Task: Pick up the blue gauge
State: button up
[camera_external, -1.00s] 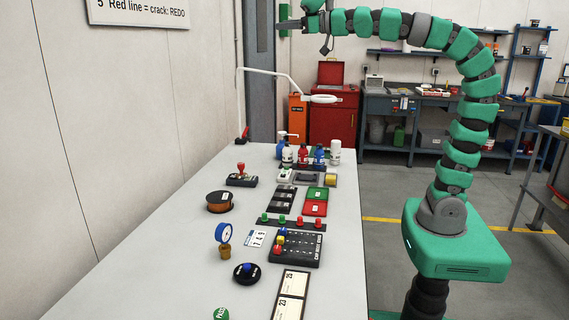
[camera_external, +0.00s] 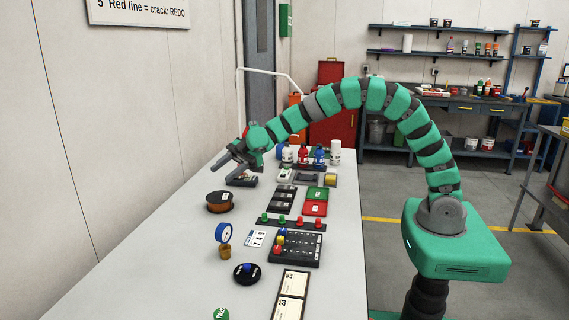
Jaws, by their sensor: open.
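The blue gauge (camera_external: 223,233) is a round blue-rimmed dial with a white face on a brass-coloured stem. It stands upright on the grey-white table (camera_external: 150,260), left of the middle of the things there. My gripper (camera_external: 222,171) is at the end of the green arm, above the far part of the table. It is open and empty, with its fingers pointing down and left. It is apart from the gauge, farther back in the picture, and partly covers the stamp-like item behind it.
A copper-coloured spool (camera_external: 219,202) lies between my gripper and the gauge. A black base with a blue knob (camera_external: 247,272) is in front of the gauge. A number card (camera_external: 256,238) and a black peg board (camera_external: 296,250) are to its right. The table's left side is clear.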

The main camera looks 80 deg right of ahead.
jog(key=s+a+f+g, duration=0.2)
jog(key=s+f+g, duration=0.3)
jog(key=f, duration=0.4)
jog(key=b, duration=0.1)
send_near(220, 238)
jog(key=shift+n+t+y, duration=0.3)
jog(key=shift+n+t, duration=0.1)
jog(key=a+f, duration=0.1)
jog(key=w+a+f, duration=0.1)
jog(key=a+f, duration=0.1)
jog(key=shift+a+f, duration=0.2)
jog(key=shift+f, duration=0.1)
jog(key=shift+b+x, duration=0.4)
jog(key=shift+x, duration=2.05)
jog(key=shift+w+d, duration=0.1)
grip_shut()
